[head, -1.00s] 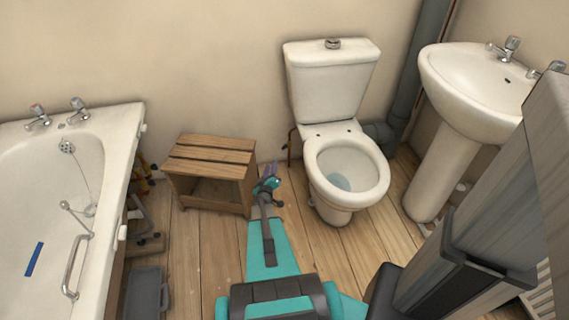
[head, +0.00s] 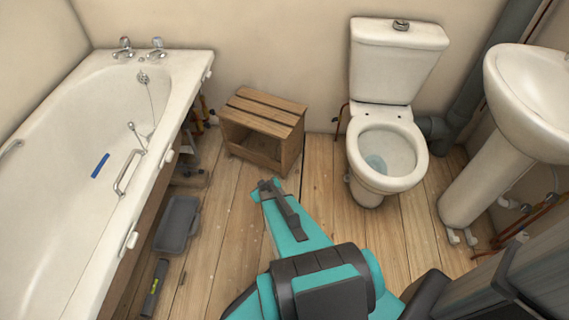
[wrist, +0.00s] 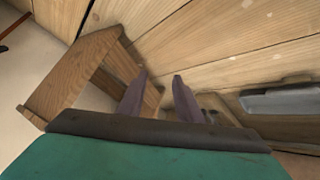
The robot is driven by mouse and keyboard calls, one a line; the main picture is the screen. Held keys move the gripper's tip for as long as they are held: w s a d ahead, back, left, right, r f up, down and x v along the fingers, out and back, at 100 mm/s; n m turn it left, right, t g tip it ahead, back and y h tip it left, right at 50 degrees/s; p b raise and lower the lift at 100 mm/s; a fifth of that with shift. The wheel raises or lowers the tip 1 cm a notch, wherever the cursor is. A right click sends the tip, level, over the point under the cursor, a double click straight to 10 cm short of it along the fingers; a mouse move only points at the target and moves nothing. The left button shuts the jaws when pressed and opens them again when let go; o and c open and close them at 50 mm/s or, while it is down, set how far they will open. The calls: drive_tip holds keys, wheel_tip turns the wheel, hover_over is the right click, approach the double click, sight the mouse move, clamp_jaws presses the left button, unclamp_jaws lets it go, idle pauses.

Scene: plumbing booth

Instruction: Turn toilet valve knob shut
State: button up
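The white toilet (head: 387,150) stands against the back wall in the head view. A thin copper-coloured pipe (head: 341,118) rises at its left side; I cannot make out a valve knob on it. A reddish pipe (wrist: 14,28) also shows at the top left corner of the wrist view. My gripper (wrist: 160,84) is open and empty, its two purple fingers apart. It points past a wooden stool towards the floorboards.
The wooden stool (head: 265,125) stands between bath and toilet, close to my gripper. The bath (head: 75,165) fills the left. The basin (head: 530,100) stands right. Floor before the toilet is clear.

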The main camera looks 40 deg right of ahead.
drive_tip(key=s+a+f+g+y+b, duration=0.1)
drive_tip(key=s+a+f+g+b, duration=0.1)
drive_tip(key=a, duration=0.7)
drive_tip(key=s+a+f+n+g+y+b, duration=0.1)
drive_tip(key=s+a+f+g+y+b, duration=0.1)
drive_tip(key=s+a+f+b, duration=0.3)
drive_tip(key=s+a+f+g+y+b, duration=0.1)
drive_tip(key=s+a+f+g+b, duration=0.2)
drive_tip(key=s+a+f, duration=0.3)
drive_tip(key=shift+s+a+g+y+b, duration=0.15)
drive_tip(key=shift+s+a, duration=0.45)
drive_tip(key=shift+a, duration=0.6)
drive_tip(key=shift+s+a+g+y+b, duration=0.15)
drive_tip(key=shift+s+a, duration=0.45)
drive_tip(key=shift+a, duration=0.6)
drive_tip(key=shift+s+a+g+b, duration=0.1)
drive_tip(key=shift+s+a+b, duration=0.15)
drive_tip(key=shift+s+a, duration=0.65)
drive_tip(key=s+a+g+b, duration=0.1)
drive_tip(key=s, duration=0.2)
drive_tip(key=s+a+g+b, duration=0.1)
drive_tip(key=s+a, duration=0.1)
drive_tip(key=s, duration=0.1)
drive_tip(key=s+a+g+b, duration=0.1)
drive_tip(key=s+b, duration=0.1)
drive_tip(key=s, duration=0.1)
drive_tip(key=shift+s+a+f+n+g+h, duration=0.15)
drive_tip(key=shift+s+a+n+g+h, duration=0.15)
drive_tip(key=shift+s+a+g+h, duration=0.1)
drive_tip(key=shift+s, duration=0.2)
